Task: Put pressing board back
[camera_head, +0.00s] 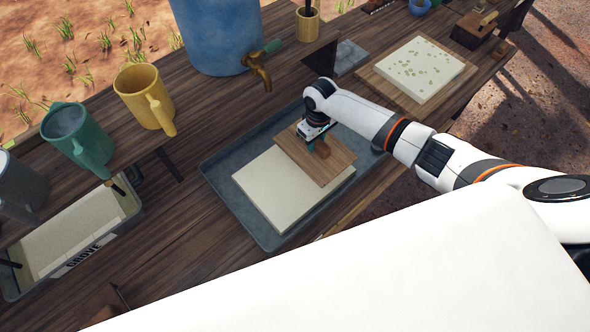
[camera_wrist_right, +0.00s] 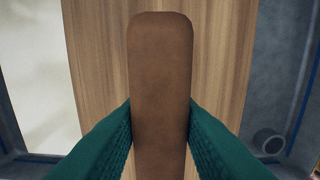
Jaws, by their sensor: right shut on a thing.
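The pressing board is a flat wooden board (camera_head: 333,166) with a brown handle on top. It is over the right part of a pale cream slab (camera_head: 262,190) in a grey-blue tray (camera_head: 226,203); whether it touches the slab I cannot tell. My right gripper (camera_head: 322,148) is shut on the handle. In the right wrist view its green fingers (camera_wrist_right: 160,130) grip both sides of the brown handle (camera_wrist_right: 160,60), with the board's wood grain (camera_wrist_right: 225,60) below. My left gripper is not in view.
A blue barrel (camera_head: 215,35) with a tap stands behind the tray. Yellow (camera_head: 145,95) and green (camera_head: 78,135) jugs stand on the left. A labelled bin (camera_head: 75,235) is at lower left. Another slab with green flecks (camera_head: 420,68) lies on a board at the back right.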

